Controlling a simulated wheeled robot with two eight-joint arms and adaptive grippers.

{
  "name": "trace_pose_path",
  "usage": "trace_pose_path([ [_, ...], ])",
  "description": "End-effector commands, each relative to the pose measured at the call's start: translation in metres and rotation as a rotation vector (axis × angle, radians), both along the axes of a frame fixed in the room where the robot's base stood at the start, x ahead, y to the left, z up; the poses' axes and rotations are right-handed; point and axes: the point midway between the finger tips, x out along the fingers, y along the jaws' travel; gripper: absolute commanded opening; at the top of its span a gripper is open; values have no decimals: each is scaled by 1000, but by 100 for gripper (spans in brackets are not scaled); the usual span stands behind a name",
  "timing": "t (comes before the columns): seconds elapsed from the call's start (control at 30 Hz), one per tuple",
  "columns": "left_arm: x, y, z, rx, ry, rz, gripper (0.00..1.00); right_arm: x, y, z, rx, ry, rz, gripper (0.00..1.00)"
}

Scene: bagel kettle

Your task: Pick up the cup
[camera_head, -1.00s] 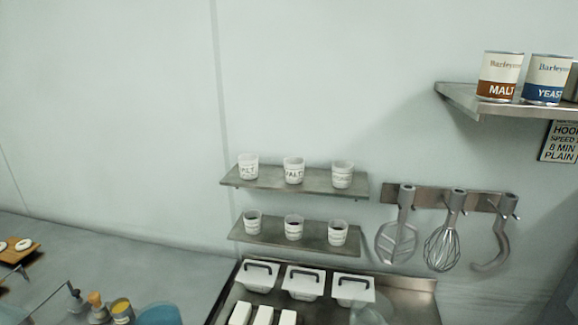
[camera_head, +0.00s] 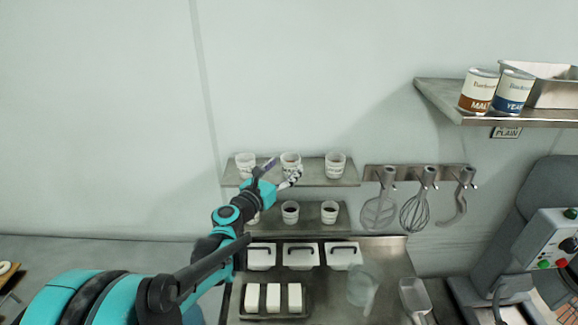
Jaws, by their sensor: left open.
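White labelled cups stand on two wall shelves. On the upper shelf (camera_head: 315,181) are a left cup (camera_head: 244,163), a middle cup (camera_head: 290,159) and a right cup (camera_head: 335,165). On the lower shelf (camera_head: 308,224) are a middle cup (camera_head: 290,211) and a right cup (camera_head: 329,211) with dark contents; the left one is mostly hidden by my arm. My left gripper (camera_head: 279,172) is open and empty in front of the upper shelf, its fingers overlapping the middle cup's lower part. I cannot tell whether it touches the cup. My right gripper is not in view.
Below the shelves are white lidded bins (camera_head: 301,256), white blocks (camera_head: 273,297), a clear jug (camera_head: 361,287) and a metal scoop (camera_head: 414,297). Mixer tools (camera_head: 416,212) hang right. Cans (camera_head: 479,91) stand on a higher shelf (camera_head: 440,98). A grey machine (camera_head: 545,235) stands right.

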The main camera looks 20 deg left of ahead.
Motion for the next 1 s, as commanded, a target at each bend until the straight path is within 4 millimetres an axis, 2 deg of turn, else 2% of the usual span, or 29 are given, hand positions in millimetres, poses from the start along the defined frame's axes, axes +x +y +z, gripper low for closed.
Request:
trace_pose_path([
  [0.23,37,-9,-1,2,0,0,69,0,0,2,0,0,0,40],
  [0.53,43,-11,-1,3,0,0,69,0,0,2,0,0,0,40],
  [0.57,43,-11,-1,3,0,0,66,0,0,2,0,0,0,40],
  [0.7,43,-10,-1,3,0,0,29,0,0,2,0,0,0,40],
  [0.77,43,-11,-1,3,0,0,17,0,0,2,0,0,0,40],
  [1.0,43,-11,-1,3,0,0,17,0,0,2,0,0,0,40],
])
